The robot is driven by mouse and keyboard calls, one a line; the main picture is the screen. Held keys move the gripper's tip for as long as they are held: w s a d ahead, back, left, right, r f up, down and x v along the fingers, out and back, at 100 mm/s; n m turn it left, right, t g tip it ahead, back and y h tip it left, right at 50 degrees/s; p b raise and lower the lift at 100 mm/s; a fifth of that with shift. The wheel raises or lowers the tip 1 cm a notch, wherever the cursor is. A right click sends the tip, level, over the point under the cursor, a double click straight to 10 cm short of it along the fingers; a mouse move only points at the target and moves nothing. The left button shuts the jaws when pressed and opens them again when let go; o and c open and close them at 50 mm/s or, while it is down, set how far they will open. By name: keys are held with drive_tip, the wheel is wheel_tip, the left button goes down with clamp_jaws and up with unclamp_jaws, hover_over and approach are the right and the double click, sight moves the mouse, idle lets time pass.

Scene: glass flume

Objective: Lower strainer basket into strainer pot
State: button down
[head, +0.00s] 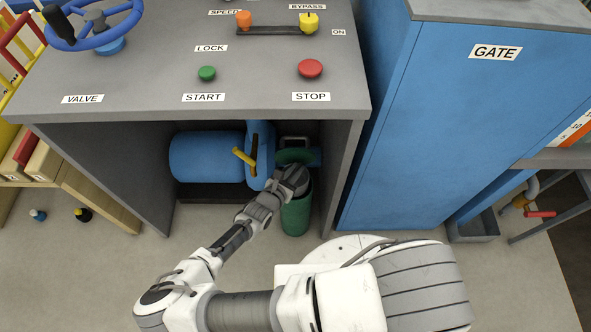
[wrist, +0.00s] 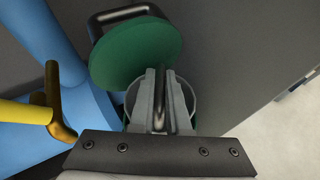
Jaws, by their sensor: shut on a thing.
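The green strainer pot (head: 296,217) stands on the floor under the desk, beside the blue pump. In the wrist view its green lid (wrist: 135,52) is off the mouth, on the far side, with a dark handle at the back. My gripper (wrist: 161,125) is shut on the dark metal handle of the strainer basket. The grey basket rim (wrist: 189,98) shows around my fingers, at the pot mouth. How deep the basket sits is hidden by my fingers. In the head view my gripper (head: 293,182) is right above the pot and covers the basket.
A blue pump (head: 207,157) with a yellow-handled valve (head: 243,157) is close left of the pot. The grey desk panel (head: 343,180) stands close on the right, and the desktop (head: 140,60) overhangs.

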sight(296, 185)
drive_tip(key=shift+p, duration=0.3)
drive_tip(key=shift+f+b, duration=3.05)
drive_tip(key=shift+f, duration=1.85)
drive_tip(key=c, duration=0.8)
unclamp_jaws()
drive_tip(key=shift+s, duration=0.1)
drive_tip(key=p+v, duration=0.4)
drive_tip(key=v, duration=1.3)
drive_tip(key=shift+a+r+p, duration=0.1)
drive_tip(key=shift+a+p, duration=0.15)
drive_tip(key=shift+p, duration=0.05)
